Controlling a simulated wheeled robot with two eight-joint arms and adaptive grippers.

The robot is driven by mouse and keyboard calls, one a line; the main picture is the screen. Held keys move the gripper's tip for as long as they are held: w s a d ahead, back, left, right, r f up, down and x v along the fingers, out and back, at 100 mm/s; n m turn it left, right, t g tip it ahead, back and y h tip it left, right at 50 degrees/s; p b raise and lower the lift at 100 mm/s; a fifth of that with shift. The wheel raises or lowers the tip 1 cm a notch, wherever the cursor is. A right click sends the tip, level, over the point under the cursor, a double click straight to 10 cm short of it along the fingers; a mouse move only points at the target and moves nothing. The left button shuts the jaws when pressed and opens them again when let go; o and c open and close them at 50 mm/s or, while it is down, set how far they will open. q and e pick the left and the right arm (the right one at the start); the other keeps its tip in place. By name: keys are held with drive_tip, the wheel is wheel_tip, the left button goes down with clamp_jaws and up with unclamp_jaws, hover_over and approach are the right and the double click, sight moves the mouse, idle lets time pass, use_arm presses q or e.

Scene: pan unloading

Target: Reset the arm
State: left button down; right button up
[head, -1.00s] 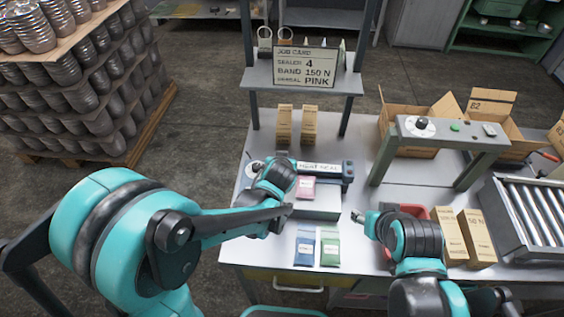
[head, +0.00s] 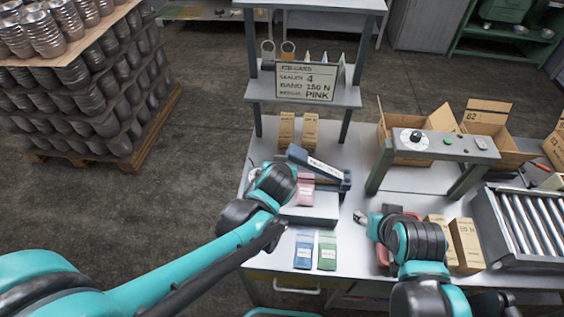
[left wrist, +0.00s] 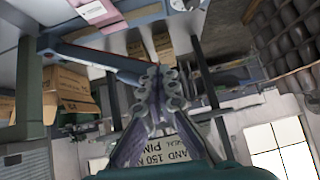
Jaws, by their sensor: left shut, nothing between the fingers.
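My left arm reaches in from the left in the head view. Its wrist (head: 272,190) is beside the sealer (head: 325,171), whose bar is tilted up at its left end. The fingers are hidden there; in the left wrist view my left gripper (left wrist: 160,88) is shut and empty. A pink pouch (head: 305,192) lies at the front of the sealer. My right gripper (head: 361,218) hovers over the table to the right of the pouches; its finger state is unclear.
Blue (head: 304,252) and green (head: 327,252) pouches lie at the table front. Small cartons (head: 286,131) stand behind the sealer. Taller cartons (head: 466,243), a raised control panel (head: 430,145) and a roller conveyor (head: 525,225) are at right.

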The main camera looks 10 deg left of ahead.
use_arm(q)
drive_tip(key=shift+s+r, duration=0.35)
drive_tip(key=shift+r, duration=0.05)
drive_tip(key=s+a+f+g+b, duration=0.2)
drive_tip(key=s+a+f+b, duration=0.8)
drive_tip(key=s, duration=0.4)
drive_tip(key=shift+s+a+f+b, duration=0.15)
drive_tip(key=shift+s+a+b, duration=0.25)
drive_tip(key=shift+a+b, duration=0.65)
